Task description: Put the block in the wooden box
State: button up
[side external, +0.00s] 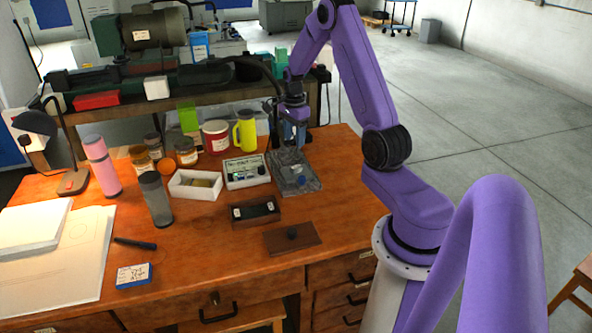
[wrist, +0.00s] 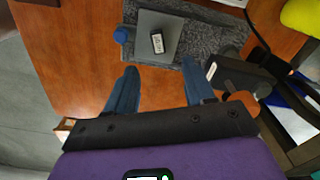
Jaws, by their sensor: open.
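A small dark block with a white label (wrist: 157,43) lies on a grey plate (wrist: 150,22) in the wrist view. The open wooden box (side external: 256,222) stands nearer the front of the desk, with a black insert and pale labelled pieces inside. My gripper (side external: 295,134) is open and empty above the mat's far end. In the wrist view its blue fingers (wrist: 158,70) are apart, with the block ahead between their lines.
A wooden lid with a dark knob (side external: 292,239) lies right of the box. A white tray (side external: 195,187), an instrument box (side external: 246,171), a yellow jug (side external: 245,131) and a red-and-white tin (side external: 216,136) stand left of the mat. The desk's right side is clear.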

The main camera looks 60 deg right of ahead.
send_over(296, 167)
jog(key=f, duration=0.5)
jog(key=shift+w+f, duration=0.3)
jog(key=shift+f, duration=0.05)
jog(key=shift+s+d+f, duration=0.1)
jog(key=shift+s+f, duration=0.05)
jog(key=shift+f, duration=1.2)
jog(key=shift+s+f, duration=0.1)
jog(key=shift+f, duration=1.2)
grip_shut()
